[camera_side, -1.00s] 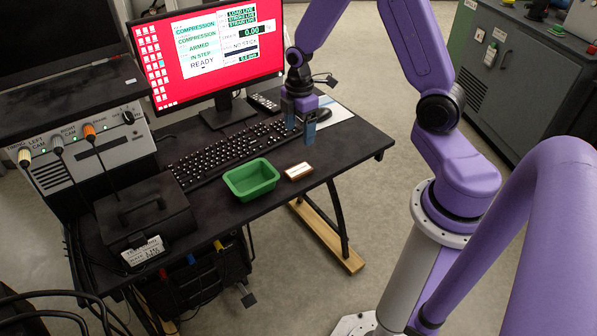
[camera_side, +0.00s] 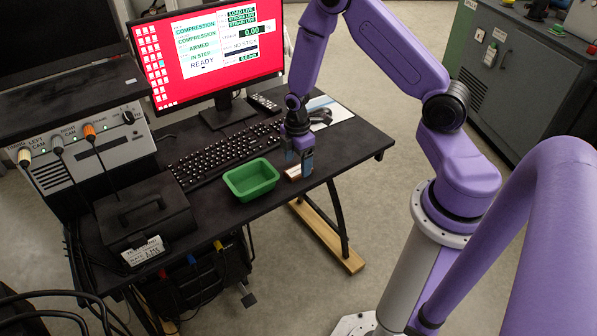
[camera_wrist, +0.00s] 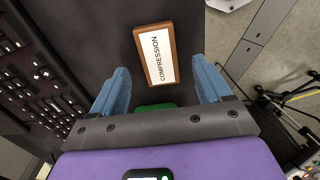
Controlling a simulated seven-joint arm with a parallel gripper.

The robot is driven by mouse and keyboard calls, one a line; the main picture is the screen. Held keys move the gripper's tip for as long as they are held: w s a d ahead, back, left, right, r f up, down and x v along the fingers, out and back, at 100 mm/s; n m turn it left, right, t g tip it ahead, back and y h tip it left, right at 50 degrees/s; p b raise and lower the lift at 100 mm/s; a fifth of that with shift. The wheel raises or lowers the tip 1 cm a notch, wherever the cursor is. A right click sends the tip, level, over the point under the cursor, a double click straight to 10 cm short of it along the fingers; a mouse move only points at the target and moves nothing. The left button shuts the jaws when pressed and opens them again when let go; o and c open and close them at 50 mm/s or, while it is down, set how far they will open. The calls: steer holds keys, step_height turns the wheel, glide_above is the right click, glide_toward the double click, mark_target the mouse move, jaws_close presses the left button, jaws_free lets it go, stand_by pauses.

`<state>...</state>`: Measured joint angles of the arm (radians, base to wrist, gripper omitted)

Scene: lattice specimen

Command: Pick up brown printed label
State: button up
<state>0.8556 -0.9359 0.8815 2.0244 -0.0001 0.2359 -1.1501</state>
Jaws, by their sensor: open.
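The brown printed label (camera_wrist: 157,58) is a small brown block with a white face that reads "COMPRESSION". It lies on the black desk near its front edge. In the side view the label (camera_side: 292,174) is partly hidden behind my gripper (camera_side: 300,160). In the wrist view my gripper (camera_wrist: 160,82) is open, with blue fingers spread to the left and right. The label shows ahead of the fingertips, roughly between their lines, slightly tilted. Nothing is between the fingers, and I cannot tell the exact height above the desk.
A green open tray (camera_side: 251,180) stands just left of the label; a bit of it shows under my gripper in the wrist view (camera_wrist: 155,107). A keyboard (camera_side: 225,152) lies behind it. The desk's front edge is close.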

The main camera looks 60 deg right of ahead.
mark_target(299, 171)
steer(key=shift+f, duration=1.2)
steer(key=c, duration=1.1)
steer(key=shift+r, duration=0.15)
